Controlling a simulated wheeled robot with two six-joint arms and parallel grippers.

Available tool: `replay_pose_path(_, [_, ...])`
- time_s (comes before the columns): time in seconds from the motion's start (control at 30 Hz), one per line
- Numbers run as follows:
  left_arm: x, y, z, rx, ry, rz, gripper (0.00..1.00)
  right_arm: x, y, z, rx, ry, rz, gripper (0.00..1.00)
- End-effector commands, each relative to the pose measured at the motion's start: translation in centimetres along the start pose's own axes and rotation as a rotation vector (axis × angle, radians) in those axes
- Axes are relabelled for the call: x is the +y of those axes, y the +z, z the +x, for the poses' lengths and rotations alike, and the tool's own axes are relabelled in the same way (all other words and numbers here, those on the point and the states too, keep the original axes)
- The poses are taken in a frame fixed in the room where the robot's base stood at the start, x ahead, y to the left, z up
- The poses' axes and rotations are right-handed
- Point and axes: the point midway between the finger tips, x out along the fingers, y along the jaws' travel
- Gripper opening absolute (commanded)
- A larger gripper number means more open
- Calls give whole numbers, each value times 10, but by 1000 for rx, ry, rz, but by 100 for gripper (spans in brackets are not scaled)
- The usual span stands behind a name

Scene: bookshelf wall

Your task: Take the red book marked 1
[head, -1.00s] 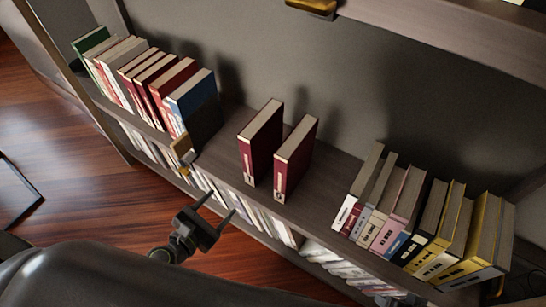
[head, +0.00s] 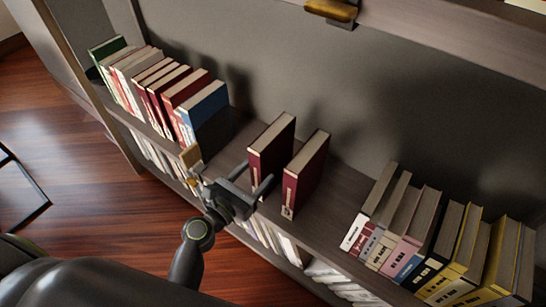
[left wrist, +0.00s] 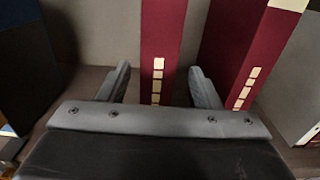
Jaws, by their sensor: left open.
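Two dark red books stand upright and apart on the shelf, the left red book (head: 270,154) and the right red book (head: 307,172). Their spines carry pale marks that I cannot read as numbers. My left gripper (head: 256,174) is open and empty, in front of the left red book. In the left wrist view, the left book's spine (left wrist: 160,45) shows between the two fingers, and the right book (left wrist: 246,55) shows beyond the right finger. I cannot tell whether the fingers touch either book. My right gripper is out of view.
A row with a blue book (head: 205,110) at its end stands to the left. Leaning books (head: 415,235) fill the right. The shelf (head: 335,205) is bare between them and the red books. A lower shelf holds more books. An upper shelf (head: 450,38) overhangs.

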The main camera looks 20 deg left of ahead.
Motion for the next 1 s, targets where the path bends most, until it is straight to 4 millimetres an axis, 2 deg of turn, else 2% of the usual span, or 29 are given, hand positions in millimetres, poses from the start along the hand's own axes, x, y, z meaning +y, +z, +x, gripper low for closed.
replay_pose_path(0.27, [1,0,21,-1,1,1,58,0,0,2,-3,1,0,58])
replay_pose_path(0.53, [2,0,57,-1,0,1,58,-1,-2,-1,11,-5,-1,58])
replay_pose_path(0.83, [2,-1,62,1,1,1,58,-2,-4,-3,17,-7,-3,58])
replay_pose_path(0.87, [2,-1,62,1,1,1,57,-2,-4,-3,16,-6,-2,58])
replay_pose_path(1.0, [2,-1,62,0,1,1,39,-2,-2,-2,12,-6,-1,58])
